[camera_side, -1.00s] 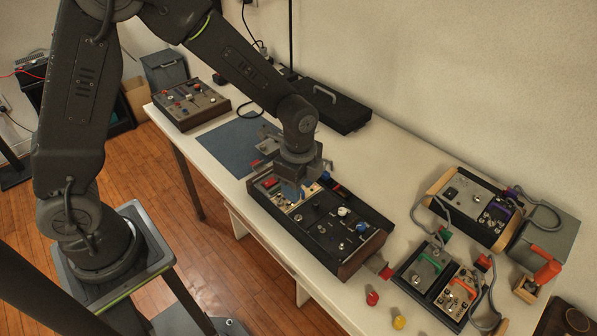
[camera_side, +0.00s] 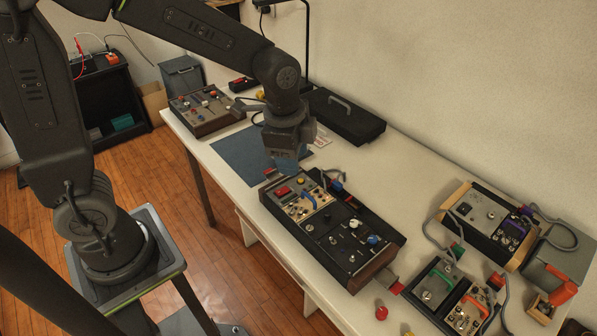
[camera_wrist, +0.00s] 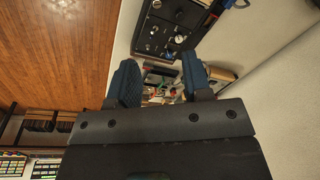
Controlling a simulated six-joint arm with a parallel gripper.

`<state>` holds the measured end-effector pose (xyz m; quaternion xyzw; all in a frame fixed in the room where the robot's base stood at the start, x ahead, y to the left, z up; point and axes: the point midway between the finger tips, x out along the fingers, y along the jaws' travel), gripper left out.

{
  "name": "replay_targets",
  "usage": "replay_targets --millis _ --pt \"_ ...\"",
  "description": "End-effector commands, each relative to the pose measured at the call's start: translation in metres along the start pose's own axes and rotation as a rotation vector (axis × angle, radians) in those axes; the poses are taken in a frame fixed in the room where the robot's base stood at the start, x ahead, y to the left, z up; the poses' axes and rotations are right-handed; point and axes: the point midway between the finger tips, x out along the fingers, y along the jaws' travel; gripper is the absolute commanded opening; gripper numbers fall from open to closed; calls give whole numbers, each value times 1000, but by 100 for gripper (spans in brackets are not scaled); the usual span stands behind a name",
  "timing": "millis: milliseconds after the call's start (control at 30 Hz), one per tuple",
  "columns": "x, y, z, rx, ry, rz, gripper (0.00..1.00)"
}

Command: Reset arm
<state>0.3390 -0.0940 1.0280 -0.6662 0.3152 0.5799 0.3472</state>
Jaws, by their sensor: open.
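My gripper (camera_side: 287,165) hangs from my arm over the far end of the table, beside the blue mat. In the wrist view its two blue-padded fingers (camera_wrist: 158,88) stand apart with nothing held between them. Part of this panel also shows at the top of the wrist view (camera_wrist: 165,28).
A blue mat (camera_side: 238,157) and another switch panel (camera_side: 203,112) lie to the left. A black case (camera_side: 343,120) stands near the wall. Cabled modules (camera_side: 485,225) and a red knob (camera_side: 381,312) occupy the right end. The table's middle back is clear.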

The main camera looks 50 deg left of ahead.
Motion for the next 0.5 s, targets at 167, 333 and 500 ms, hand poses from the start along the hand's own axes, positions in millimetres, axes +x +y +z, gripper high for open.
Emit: replay_targets --millis 167,333,500 --pt "-57 19 35 -316 91 -90 45" --pt "-91 43 68 -609 188 -149 45" --pt "-107 65 92 -834 274 -182 45"
